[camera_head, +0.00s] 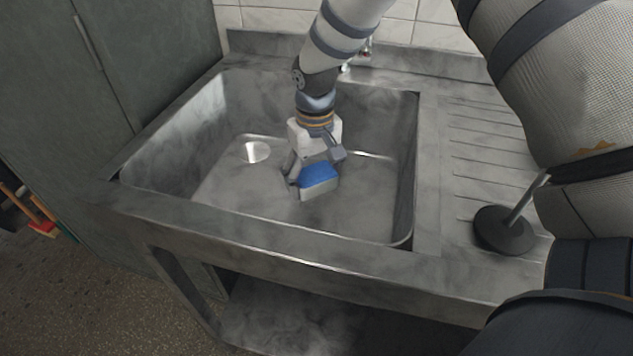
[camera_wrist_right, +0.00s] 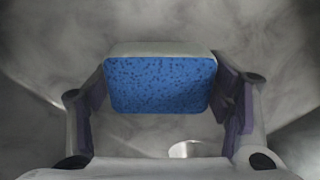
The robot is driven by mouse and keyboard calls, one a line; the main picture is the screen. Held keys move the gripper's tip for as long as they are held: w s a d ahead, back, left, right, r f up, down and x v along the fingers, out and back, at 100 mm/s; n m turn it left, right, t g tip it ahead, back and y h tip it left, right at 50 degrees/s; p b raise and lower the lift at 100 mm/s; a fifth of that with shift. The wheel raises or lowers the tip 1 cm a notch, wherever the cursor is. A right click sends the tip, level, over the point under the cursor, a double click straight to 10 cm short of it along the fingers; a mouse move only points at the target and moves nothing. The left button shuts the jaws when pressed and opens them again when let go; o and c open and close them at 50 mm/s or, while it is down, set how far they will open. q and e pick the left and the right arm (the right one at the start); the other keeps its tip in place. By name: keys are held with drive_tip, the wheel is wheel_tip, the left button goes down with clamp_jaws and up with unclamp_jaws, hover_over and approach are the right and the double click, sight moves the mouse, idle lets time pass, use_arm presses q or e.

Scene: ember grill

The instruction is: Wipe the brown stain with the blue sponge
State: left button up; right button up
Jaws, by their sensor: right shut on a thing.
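The blue sponge (camera_head: 320,174) is a small block with a blue face and a pale grey layer. It is inside the metal sink basin (camera_head: 228,195), right of the drain. My right gripper (camera_head: 314,168) reaches down into the basin and is shut on the sponge, one finger at each side. In the right wrist view the sponge (camera_wrist_right: 160,86) sits between the fingers, its blue face toward the camera. I cannot tell whether its underside touches the basin floor. I see no clear brown stain; only grey smudges show on the metal. My left gripper is not in view.
The basin walls and front rim (camera_head: 285,250) surround the gripper. A round drain (camera_head: 256,152) lies to its left. A ribbed drainboard (camera_head: 470,150) is at the right, with a dark round-based tool (camera_head: 505,232) on it. A tap (camera_head: 364,54) stands behind.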

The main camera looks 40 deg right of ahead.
drive_tip(key=shift+s+r, duration=0.1)
drive_tip(key=shift+r, duration=2)
